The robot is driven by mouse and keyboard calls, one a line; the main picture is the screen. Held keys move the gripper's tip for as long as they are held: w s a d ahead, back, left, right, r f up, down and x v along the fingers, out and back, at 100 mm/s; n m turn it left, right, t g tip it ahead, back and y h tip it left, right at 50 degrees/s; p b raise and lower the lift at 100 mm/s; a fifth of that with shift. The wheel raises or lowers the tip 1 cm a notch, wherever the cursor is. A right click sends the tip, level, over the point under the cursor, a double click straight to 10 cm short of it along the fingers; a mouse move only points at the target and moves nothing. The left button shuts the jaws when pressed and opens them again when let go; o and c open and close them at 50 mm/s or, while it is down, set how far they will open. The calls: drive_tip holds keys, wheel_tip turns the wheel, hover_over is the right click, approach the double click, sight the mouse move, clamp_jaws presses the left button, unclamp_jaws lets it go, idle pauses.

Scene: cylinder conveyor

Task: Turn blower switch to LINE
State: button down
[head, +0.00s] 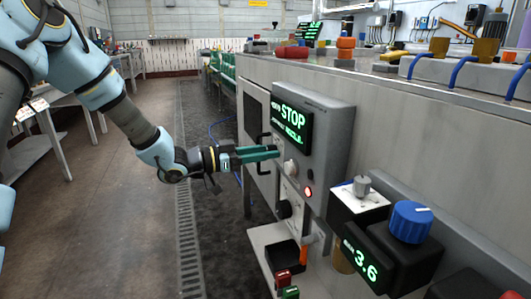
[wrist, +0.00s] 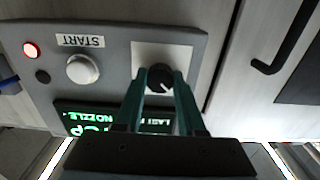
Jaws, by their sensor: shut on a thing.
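My gripper (head: 276,152) reaches from the left to the grey control panel (head: 330,140). In the wrist view its green fingers (wrist: 162,84) are shut on a black rotary knob (wrist: 160,74), one finger on each side. The knob sits on a pale plate (wrist: 191,54) of the panel. I take it for the blower switch, but no BLOWER or LINE label is readable, and its pointer position cannot be told. In the head view the fingers hide this knob.
The panel has a display (head: 292,121) reading STOP, a white START button (wrist: 83,69) and a lit red lamp (head: 308,191). A blue knob (head: 410,221) and a 3.6 display (head: 361,262) stand at right. A black handle (wrist: 286,40) is near the panel.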

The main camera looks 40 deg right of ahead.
drive_tip(key=shift+f+m, duration=0.1)
drive_tip(key=shift+m, duration=0.2)
drive_tip(key=shift+m+b, duration=3.15)
drive_tip(key=shift+m, duration=0.85)
drive_tip(key=c, duration=0.5)
unclamp_jaws()
drive_tip(key=shift+a, duration=0.1)
drive_tip(key=p+v, duration=0.1)
drive_tip(key=v, duration=0.9)
drive_tip(key=shift+w+a+p, duration=0.2)
drive_tip(key=shift+a+p, duration=0.1)
